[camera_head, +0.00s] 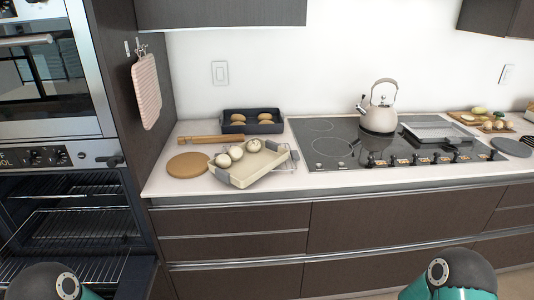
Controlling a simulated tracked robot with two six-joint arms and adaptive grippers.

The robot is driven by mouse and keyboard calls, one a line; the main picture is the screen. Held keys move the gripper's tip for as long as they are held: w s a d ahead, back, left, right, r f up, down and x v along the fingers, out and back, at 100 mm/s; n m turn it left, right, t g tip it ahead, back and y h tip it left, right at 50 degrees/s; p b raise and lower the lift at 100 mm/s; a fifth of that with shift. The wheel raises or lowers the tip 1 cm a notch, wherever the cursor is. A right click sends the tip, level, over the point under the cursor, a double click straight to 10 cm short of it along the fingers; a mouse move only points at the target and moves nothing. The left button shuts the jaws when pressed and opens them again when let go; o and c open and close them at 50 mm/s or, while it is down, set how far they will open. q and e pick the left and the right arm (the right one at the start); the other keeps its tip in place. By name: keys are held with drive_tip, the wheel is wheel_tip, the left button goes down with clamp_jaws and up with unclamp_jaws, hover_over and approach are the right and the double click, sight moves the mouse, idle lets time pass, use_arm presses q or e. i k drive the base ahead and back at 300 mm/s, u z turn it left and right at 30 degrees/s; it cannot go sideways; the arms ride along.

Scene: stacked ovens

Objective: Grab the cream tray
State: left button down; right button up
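The cream tray (257,172) sits on the white counter left of the hob. It has grey end grips, and several round pale buns (236,153) lie along its back left part. The tray looks slightly tilted, with a wire rack (292,161) showing at its right edge. Neither gripper is in view. Only dark and teal parts of my two arms show at the bottom left and bottom right edges, well below and apart from the tray.
A dark tray (253,128) with two buns stands behind it. A rolling pin (203,139) and round wooden board (188,165) lie to the left. A kettle (379,115) stands on the hob (340,150). The lower oven (75,225) at left is open, racks visible.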

sight(242, 172)
drive_tip(key=z, duration=0.2)
drive_tip(key=i, duration=1.4)
drive_tip(key=u, duration=0.25)
drive_tip(key=k, duration=1.3)
drive_tip(key=u, duration=0.6)
drive_tip(key=i, duration=1)
drive_tip(key=z, duration=0.1)
